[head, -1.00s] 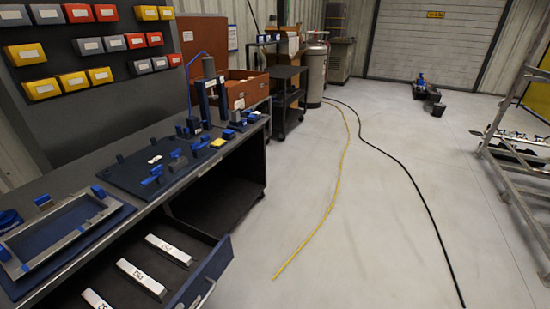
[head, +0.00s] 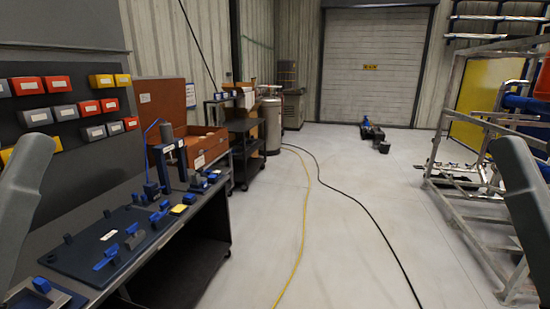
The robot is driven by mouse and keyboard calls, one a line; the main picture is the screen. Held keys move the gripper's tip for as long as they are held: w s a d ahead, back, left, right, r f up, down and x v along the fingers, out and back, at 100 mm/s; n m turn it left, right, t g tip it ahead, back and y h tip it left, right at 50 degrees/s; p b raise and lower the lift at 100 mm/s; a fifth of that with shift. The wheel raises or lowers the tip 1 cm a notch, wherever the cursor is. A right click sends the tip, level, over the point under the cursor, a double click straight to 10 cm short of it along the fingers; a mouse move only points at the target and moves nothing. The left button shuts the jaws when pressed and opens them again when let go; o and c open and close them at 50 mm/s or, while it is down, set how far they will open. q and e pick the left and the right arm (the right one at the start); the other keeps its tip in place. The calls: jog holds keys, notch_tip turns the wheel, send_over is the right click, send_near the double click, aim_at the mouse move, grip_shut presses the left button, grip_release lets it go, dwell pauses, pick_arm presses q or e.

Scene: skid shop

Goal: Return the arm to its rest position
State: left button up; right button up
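Parts of both my arms show in the head view, one grey link at the left edge and one at the right edge. Both are raised and clear of the workbench (head: 205,215). Neither gripper is in the picture, so I cannot see their fingers or whether they hold anything.
The bench at left carries a dark blue fixture plate (head: 85,258) with blue clamps and a small press (head: 170,165). Red, grey and yellow bins (head: 65,112) hang above. A metal frame rack (head: 470,200) stands at right. A yellow hose (head: 303,215) and black cable (head: 365,210) cross the open floor.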

notch_tip(320, 180, up, 37)
jog(key=p, duration=3.3)
notch_tip(320, 180, down, 57)
jog(key=b, duration=5.7)
jog(key=shift+f, duration=0.1)
